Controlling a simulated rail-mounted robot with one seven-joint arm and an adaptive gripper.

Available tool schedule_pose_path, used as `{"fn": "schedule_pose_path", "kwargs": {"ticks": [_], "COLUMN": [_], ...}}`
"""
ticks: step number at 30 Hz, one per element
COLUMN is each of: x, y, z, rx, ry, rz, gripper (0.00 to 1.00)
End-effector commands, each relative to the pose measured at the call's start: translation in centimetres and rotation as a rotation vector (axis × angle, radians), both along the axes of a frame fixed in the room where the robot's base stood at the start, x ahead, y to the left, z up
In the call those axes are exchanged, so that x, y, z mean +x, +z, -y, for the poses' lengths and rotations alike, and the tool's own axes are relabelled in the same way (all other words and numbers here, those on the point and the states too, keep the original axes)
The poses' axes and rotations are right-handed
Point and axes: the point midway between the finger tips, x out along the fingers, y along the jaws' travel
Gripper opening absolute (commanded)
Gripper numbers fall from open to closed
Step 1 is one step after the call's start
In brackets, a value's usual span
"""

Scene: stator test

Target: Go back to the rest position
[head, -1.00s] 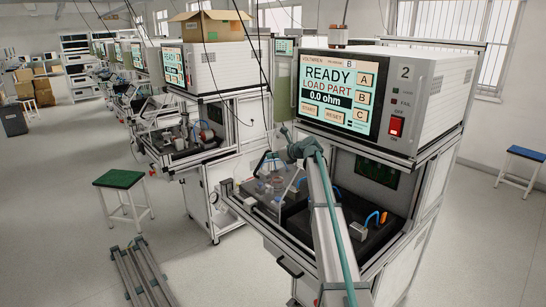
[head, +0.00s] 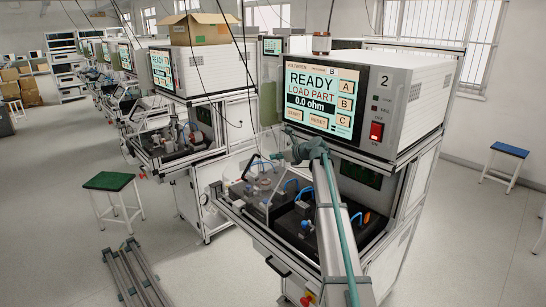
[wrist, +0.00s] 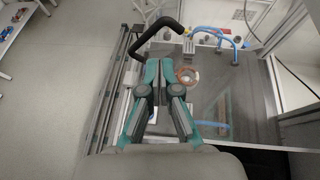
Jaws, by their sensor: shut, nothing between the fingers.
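My gripper (wrist: 160,72) shows in the wrist view with its two teal-and-grey fingers together and nothing between them. It is over the worktop of the test station, near a bent black handle (wrist: 158,30). How far above it is, I cannot tell. In the head view my grey and teal arm (head: 330,215) rises in front of test station 2 (head: 405,95). The station's screen (head: 322,100) reads READY, LOAD PART, 0.0 ohm.
The dark worktop (head: 290,225) carries fixtures, blue tubes (wrist: 212,34) and a clear cover. A second station (head: 195,75) stands behind to the left.

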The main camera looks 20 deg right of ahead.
Motion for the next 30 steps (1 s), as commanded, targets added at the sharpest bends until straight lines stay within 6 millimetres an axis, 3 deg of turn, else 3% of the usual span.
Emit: {"fn": "schedule_pose_path", "kwargs": {"ticks": [8, 11, 14, 23, 30], "x": [-0.4, -1.7, -4.1, -15.0, -27.5], "y": [-0.8, -3.0, -6.8, -20.5, -30.7], "z": [-0.5, -1.7, -3.6, -10.2, -14.2], "rx": [-0.021, -0.091, -0.215, -0.714, -1.099], "ry": [0.012, 0.053, 0.128, 0.539, 1.054], "rz": [0.0, 0.004, 0.013, 0.068, 0.15], "gripper": [0.0, 0.0, 0.0, 0.0, 0.0]}}
